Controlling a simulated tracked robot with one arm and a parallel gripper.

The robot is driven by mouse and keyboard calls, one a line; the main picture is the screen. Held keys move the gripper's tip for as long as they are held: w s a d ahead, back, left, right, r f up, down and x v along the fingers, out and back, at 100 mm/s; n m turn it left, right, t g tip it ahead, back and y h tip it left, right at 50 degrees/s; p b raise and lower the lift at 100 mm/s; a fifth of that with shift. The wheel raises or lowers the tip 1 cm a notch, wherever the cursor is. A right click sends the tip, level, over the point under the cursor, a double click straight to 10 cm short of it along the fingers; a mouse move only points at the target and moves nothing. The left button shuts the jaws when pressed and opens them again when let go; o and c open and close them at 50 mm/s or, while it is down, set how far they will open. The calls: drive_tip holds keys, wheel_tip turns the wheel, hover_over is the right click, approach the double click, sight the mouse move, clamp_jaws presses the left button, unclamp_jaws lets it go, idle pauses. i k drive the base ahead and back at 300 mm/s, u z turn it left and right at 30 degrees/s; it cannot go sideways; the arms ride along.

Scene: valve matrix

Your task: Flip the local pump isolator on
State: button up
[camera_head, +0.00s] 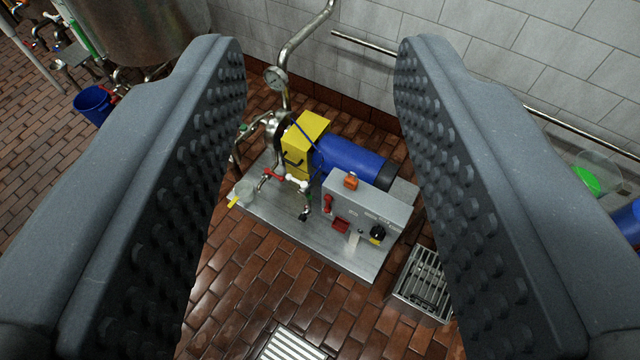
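My gripper (318,70) is open, with its two grey studded fingers wide apart and nothing between them. It is well above and short of a pump skid on the floor. A grey control box (365,205) stands at the front right of the skid. A black rotary knob on a yellow plate, which looks like the isolator (377,233), is on the right of its front face. Its exact setting is too small to tell. A red knob (328,203) and a red part (341,225) are further left on the box. An orange lamp (351,181) is on top.
A blue motor (348,160) and yellow guard (304,143) sit behind the box. Pipes with a gauge (275,78) rise at the back. A floor grate (424,282) lies right of the skid, another (290,345) in front. A blue bucket (93,104) stands left.

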sight(328, 199)
drive_tip(key=u, duration=0.05)
drive_tip(key=i, duration=0.25)
drive_tip(key=u, duration=0.45)
drive_tip(key=k, duration=1.35)
drive_tip(key=u, duration=0.65)
drive_tip(key=i, duration=1.65)
drive_tip(key=z, duration=0.8)
drive_tip(key=i, duration=0.25)
drive_tip(key=z, duration=0.25)
